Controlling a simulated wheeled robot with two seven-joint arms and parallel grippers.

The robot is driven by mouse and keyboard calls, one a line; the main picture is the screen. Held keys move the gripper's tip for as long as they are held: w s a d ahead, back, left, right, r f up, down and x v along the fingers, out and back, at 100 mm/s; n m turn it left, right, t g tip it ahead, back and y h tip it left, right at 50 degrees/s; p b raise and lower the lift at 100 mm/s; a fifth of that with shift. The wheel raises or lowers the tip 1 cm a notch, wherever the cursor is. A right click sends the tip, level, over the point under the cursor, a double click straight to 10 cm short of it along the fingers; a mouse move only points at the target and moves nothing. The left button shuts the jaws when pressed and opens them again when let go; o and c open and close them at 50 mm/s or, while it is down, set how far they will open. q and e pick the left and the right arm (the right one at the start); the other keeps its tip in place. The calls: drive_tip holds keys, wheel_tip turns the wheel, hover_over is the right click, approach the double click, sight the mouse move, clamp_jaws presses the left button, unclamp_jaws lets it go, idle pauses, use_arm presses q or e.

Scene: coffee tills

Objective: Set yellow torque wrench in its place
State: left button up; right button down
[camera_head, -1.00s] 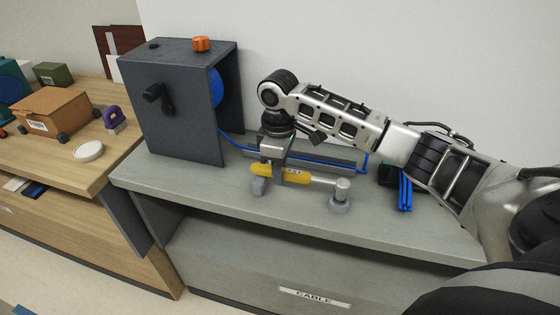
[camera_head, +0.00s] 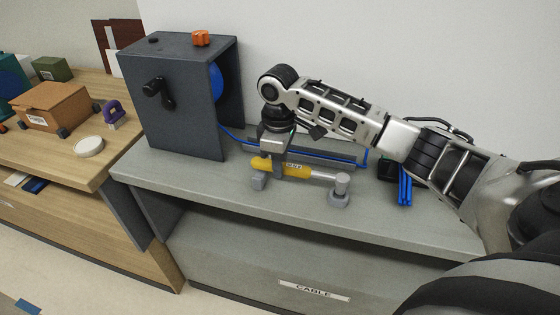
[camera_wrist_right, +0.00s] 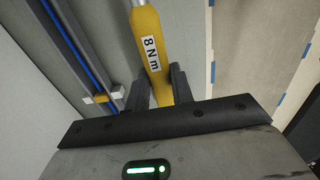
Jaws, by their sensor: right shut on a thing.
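The yellow torque wrench (camera_head: 262,163) has a yellow handle with a white label and a silver shaft and head at its right end. It lies about level above two grey supports, the left one (camera_head: 259,182) under the handle end and the right one (camera_head: 339,199) under the head. Whether it rests on them or hovers slightly is unclear. My right gripper (camera_head: 278,171) points down and is shut on the handle. In the right wrist view the handle (camera_wrist_right: 158,75), marked "8 N m", sits between the dark fingers (camera_wrist_right: 157,92). My left gripper is not in view.
Behind the wrench runs a grey channel (camera_head: 320,157) with a blue cable. A dark cable box (camera_head: 185,115) stands at left on the grey bench (camera_head: 205,183). Blue pieces (camera_head: 405,187) stand at right. A wooden bench with a cardboard box (camera_head: 52,105) is far left.

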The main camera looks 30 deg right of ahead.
drive_tip(key=shift+f, duration=0.1)
drive_tip(key=shift+f, duration=1.05)
drive_tip(key=c, duration=1.1)
unclamp_jaws()
wheel_tip(320, 180, up, 16)
